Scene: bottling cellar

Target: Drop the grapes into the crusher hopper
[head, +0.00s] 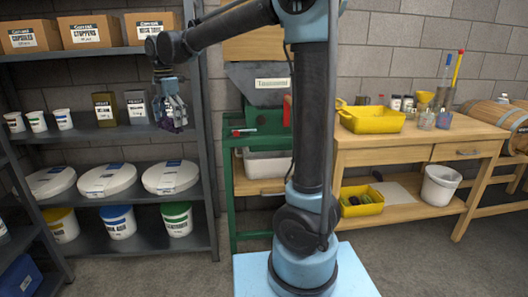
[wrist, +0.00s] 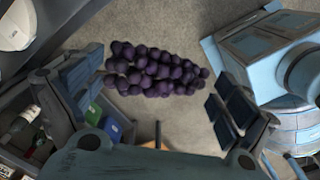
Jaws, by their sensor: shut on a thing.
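A bunch of dark purple grapes (wrist: 155,72) lies across the space between the finger pads of my gripper (wrist: 156,92) in the wrist view. In the head view my gripper (head: 172,112) points down at the left, in front of the shelving, shut on the grapes; only a little purple shows among its fingers. The crusher hopper (head: 248,84), a dark grey trough with a white label, stands on a green frame (head: 236,178) at the centre. It is to the right of my gripper and apart from it. My arm hides its right part, and its inside cannot be seen.
Metal shelving (head: 100,145) with boxes, tubs and round lids stands at the left, behind my gripper. A white bin (head: 262,165) sits under the crusher. At the right a wooden workbench (head: 440,130) carries a yellow crate (head: 372,120), jars and tools.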

